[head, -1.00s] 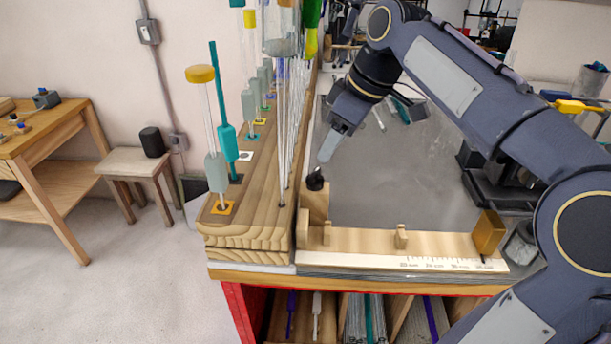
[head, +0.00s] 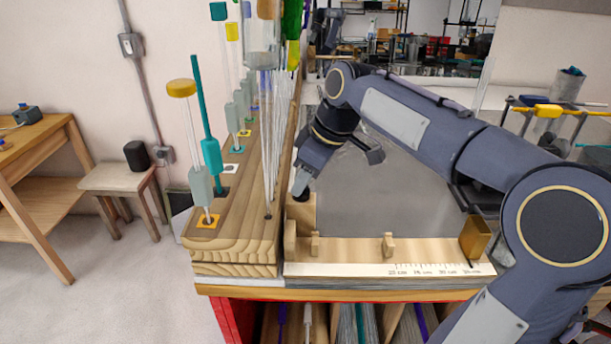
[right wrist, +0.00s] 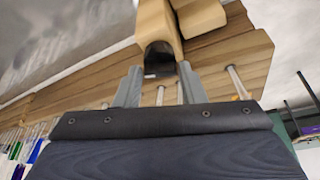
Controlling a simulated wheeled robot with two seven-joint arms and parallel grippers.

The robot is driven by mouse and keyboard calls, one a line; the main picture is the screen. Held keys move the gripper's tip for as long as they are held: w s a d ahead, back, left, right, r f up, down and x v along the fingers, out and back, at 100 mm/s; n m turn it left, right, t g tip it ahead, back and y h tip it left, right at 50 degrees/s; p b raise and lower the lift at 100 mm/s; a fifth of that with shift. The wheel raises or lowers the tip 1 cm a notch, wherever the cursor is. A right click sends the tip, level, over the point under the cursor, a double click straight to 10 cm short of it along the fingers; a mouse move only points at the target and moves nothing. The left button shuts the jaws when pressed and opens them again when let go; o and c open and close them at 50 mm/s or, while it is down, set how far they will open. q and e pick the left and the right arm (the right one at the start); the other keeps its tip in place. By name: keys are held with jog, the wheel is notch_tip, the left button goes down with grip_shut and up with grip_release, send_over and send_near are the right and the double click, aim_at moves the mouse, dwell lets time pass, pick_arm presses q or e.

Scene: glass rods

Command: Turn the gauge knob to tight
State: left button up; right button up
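The gauge knob (head: 302,196) is a small black knob on an upright wooden block at the left end of the wooden gauge (head: 350,250). In the right wrist view the dark knob (right wrist: 158,60) shows just ahead of and between my right fingertips. My right gripper (head: 301,184) points down at the knob from above and behind. Its two grey fingers stand apart in the right wrist view (right wrist: 160,78), and I see no clear contact with the knob. The fingertips partly hide the knob in the head view. My left gripper is not in view.
A wooden rack (head: 235,235) with upright glass rods stands close left of the gauge. A brass-coloured block (head: 475,238) sits at the gauge's right end. A printed scale (head: 430,270) runs along the front edge. The grey bench top (head: 370,190) behind the gauge is mostly clear.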

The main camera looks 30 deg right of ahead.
jog(key=c, duration=0.5)
jog(key=shift+w+d+r+n+g+y+p, duration=0.1)
jog(key=shift+n+g+y+p, duration=0.2)
jog(key=shift+n+p, duration=0.5)
jog(key=shift+n+g+y, duration=0.3)
jog(key=shift+n+y, duration=0.1)
jog(key=shift+n, duration=1.1)
jog(key=o, duration=1)
jog(key=shift+c, duration=0.2)
jog(key=v, duration=0.7)
jog(key=shift+r, duration=0.35)
jog(key=shift+d, duration=0.1)
